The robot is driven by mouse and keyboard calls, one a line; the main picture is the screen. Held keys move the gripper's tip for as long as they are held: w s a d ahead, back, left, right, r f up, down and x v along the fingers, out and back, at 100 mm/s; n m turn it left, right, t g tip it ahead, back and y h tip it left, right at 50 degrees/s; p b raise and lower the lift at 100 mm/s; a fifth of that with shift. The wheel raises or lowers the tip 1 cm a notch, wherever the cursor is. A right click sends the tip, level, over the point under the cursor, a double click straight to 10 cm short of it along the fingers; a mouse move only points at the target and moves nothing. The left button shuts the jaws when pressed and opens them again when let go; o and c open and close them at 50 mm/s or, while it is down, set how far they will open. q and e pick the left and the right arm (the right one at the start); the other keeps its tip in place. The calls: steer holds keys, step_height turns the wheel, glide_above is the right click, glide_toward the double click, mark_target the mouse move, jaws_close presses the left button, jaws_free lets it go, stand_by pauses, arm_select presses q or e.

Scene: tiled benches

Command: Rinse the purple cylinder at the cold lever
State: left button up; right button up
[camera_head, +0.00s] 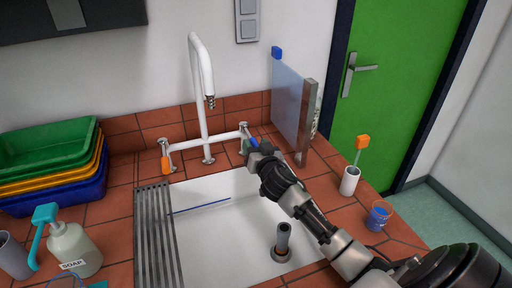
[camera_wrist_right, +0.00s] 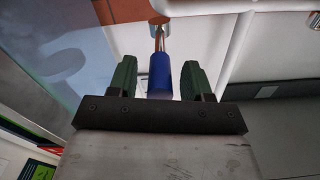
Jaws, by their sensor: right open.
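The white tap (camera_head: 203,95) stands behind the white sink (camera_head: 215,255), with an orange lever (camera_head: 165,165) on its left and the blue cold lever (camera_head: 253,143) on its right. My right gripper (camera_head: 248,147) is at the cold lever. In the right wrist view, the blue lever (camera_wrist_right: 161,76) lies between the two green fingers of the open gripper (camera_wrist_right: 156,78), with gaps on both sides. I cannot make out a purple cylinder in either view. My left gripper is not in view.
A grey standpipe (camera_head: 283,240) stands in the sink. A translucent panel (camera_head: 287,100) rises right of the tap. A white cup (camera_head: 350,180) with a brush and a blue bucket (camera_head: 378,216) stand on the right. Stacked trays (camera_head: 50,165) and a soap bottle (camera_head: 74,248) are left.

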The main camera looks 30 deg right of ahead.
steer(key=shift+c, duration=0.8)
jaws_close()
steer(key=shift+d, duration=0.1)
steer(key=d+n+y+p, duration=0.1)
steer(key=y, duration=0.1)
steer(key=d+n+y+p, duration=0.1)
steer(key=y, duration=0.1)
steer(key=shift+s+d+n+t, duration=0.15)
steer(key=shift+d+n+t, duration=0.15)
steer(key=shift+n, duration=0.1)
